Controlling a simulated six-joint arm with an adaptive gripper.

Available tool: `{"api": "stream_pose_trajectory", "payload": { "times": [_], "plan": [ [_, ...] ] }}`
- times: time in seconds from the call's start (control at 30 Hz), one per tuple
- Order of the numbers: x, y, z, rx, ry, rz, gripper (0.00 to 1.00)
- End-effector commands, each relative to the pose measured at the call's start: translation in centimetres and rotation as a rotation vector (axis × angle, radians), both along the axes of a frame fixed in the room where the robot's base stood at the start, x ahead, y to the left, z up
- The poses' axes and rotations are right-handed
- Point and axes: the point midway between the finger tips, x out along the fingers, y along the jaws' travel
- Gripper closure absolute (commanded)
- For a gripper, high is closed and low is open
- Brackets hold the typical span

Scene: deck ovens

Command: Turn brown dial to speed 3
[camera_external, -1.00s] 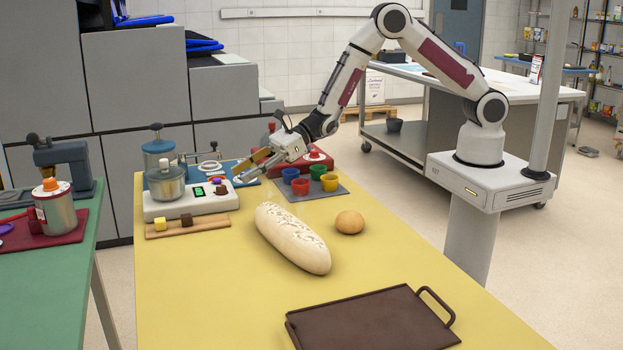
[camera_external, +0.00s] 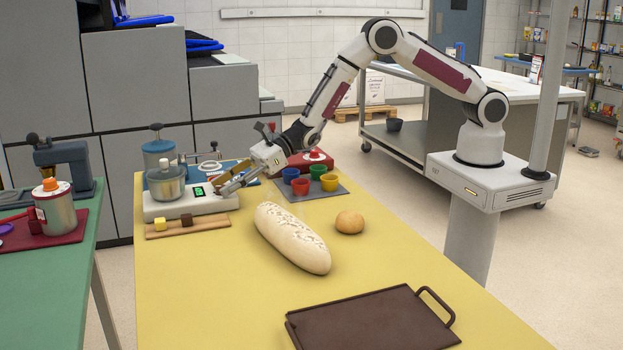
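The white machine (camera_external: 165,210) with a glass-like pot and a small green display (camera_external: 199,190) stands at the back left of the yellow table. The brown dial, seen earlier at the right end of its top, is now hidden behind my fingers. My gripper (camera_external: 222,187) is tilted down to the left, with its fingertips at the dial's place. Two fingers show, but I cannot tell whether they are apart around the dial or touching it.
Colored cups (camera_external: 300,186) stand to the right on a grey mat. A loaf (camera_external: 290,238), a bun (camera_external: 349,222) and a brown tray (camera_external: 370,320) lie nearer.

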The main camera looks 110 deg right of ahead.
Motion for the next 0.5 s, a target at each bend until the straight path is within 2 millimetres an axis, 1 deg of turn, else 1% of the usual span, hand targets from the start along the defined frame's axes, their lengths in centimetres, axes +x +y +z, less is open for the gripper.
{"api": "stream_pose_trajectory", "payload": {
  "times": [0.17,0.2,0.27,0.3,0.33,0.5],
  "plan": [
    [0.0,0.0,0.0,0.0,0.0,0.0,0.61],
    [0.0,0.01,0.0,0.0,0.0,0.0,0.66],
    [-0.01,0.0,0.0,0.0,0.0,0.0,0.82],
    [-0.01,0.0,0.0,0.0,0.0,0.0,0.92],
    [-0.01,0.01,0.0,0.0,0.0,0.0,0.98],
    [-0.01,0.01,0.0,0.0,0.0,0.0,0.98]
  ]
}}
